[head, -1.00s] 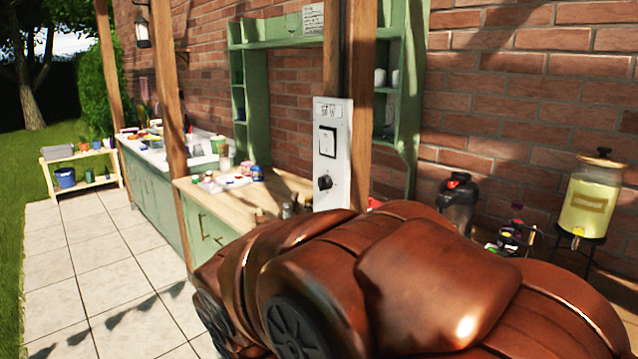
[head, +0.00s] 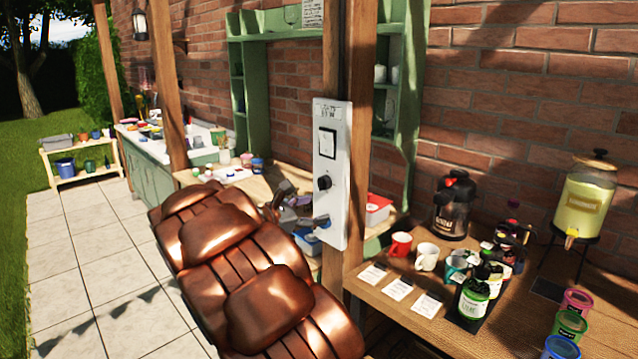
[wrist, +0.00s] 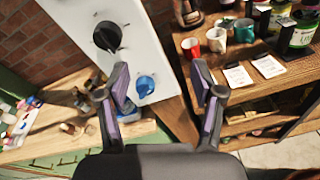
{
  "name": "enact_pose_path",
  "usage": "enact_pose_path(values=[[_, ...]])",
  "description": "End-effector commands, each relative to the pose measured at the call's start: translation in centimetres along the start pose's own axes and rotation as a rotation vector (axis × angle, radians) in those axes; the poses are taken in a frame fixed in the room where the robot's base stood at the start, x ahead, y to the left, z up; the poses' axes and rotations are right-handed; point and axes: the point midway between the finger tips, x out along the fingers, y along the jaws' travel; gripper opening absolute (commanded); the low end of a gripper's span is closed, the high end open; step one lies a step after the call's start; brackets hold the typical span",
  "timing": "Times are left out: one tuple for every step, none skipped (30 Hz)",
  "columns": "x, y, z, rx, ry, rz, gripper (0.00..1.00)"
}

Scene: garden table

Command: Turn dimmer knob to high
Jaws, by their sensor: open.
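A tall white panel (head: 333,205) is fixed to a wooden post. It carries a dark-framed rocker switch (head: 327,143), a round black knob (head: 324,183) below it, and a blue knob (head: 322,222) lower down. In the wrist view the black knob (wrist: 108,37) is at upper left, with small marks around it that I cannot read. The blue knob (wrist: 146,84) shows beyond my gripper (wrist: 162,84), nearer the left finger. The gripper is open and empty, its fingers apart and straddling the panel's right edge in that view. I see no contact with either knob.
Right of the post, a wooden table (head: 400,295) holds mugs, cards, bottles, a black flask (head: 455,207) and a yellow drink dispenser (head: 586,200). Behind the panel, a cluttered counter (head: 275,180) holds a red-and-white box (head: 377,210). Tiled paving lies open on the left.

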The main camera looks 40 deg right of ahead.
Motion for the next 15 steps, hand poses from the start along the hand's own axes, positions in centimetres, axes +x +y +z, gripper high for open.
enact_pose_path(values=[[0.3,1.6,-0.1,-0.041,-0.026,0.031,0.67],[0.4,2.4,-0.2,-0.062,-0.04,0.049,0.67],[0.4,3.3,-0.3,-0.088,-0.057,0.07,0.67],[0.5,4.0,-0.3,-0.102,-0.069,0.084,0.67],[0.5,4.5,-0.3,-0.115,-0.079,0.097,0.67],[0.5,5.2,-0.3,-0.13,-0.09,0.111,0.67],[0.5,5.5,-0.4,-0.138,-0.096,0.119,0.67],[0.5,5.8,-0.4,-0.146,-0.102,0.126,0.67],[0.6,6.1,-0.5,-0.152,-0.107,0.131,0.67],[0.7,6.3,-0.5,-0.156,-0.109,0.134,0.67],[0.8,6.4,-0.4,-0.159,-0.111,0.136,0.67],[1.1,6.5,-0.4,-0.161,-0.113,0.137,0.67],[1.3,6.5,-0.3,-0.161,-0.113,0.137,0.67],[1.6,6.5,-0.3,-0.161,-0.112,0.136,0.67],[2.1,6.6,-0.2,-0.161,-0.112,0.135,0.67]])
